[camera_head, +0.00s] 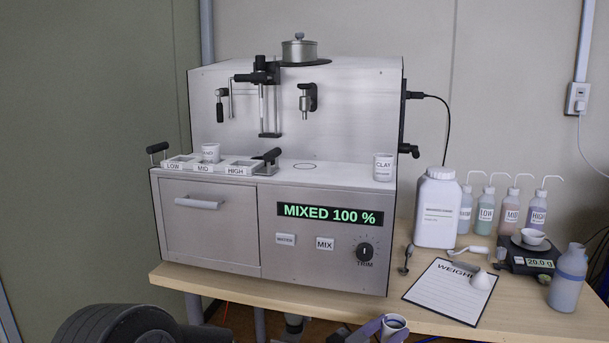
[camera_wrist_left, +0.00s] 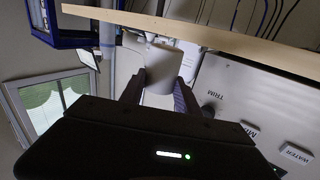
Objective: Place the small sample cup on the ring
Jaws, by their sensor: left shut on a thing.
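A small white sample cup (camera_head: 395,322) shows at the bottom edge of the head view, below the table's front edge, with something dark inside. My left gripper (camera_head: 381,328) is shut on it; only part of the fingers shows there. In the left wrist view the cup (camera_wrist_left: 161,76) sits between the two fingers of my left gripper (camera_wrist_left: 160,88). A thin ring outline (camera_head: 305,166) lies bare on the analyser's deck, right of the rack and below the nozzle. My right gripper is not in view.
The steel analyser (camera_head: 330,130) reads "MIXED 100 %". A LOW/MID/HIGH rack (camera_head: 238,169) holds a white cup (camera_head: 210,152). A cup marked CLAY (camera_head: 383,167) stands at the deck's right end. A white bottle (camera_head: 437,210), clipboard (camera_head: 450,292) and scale (camera_head: 528,258) occupy the table's right side.

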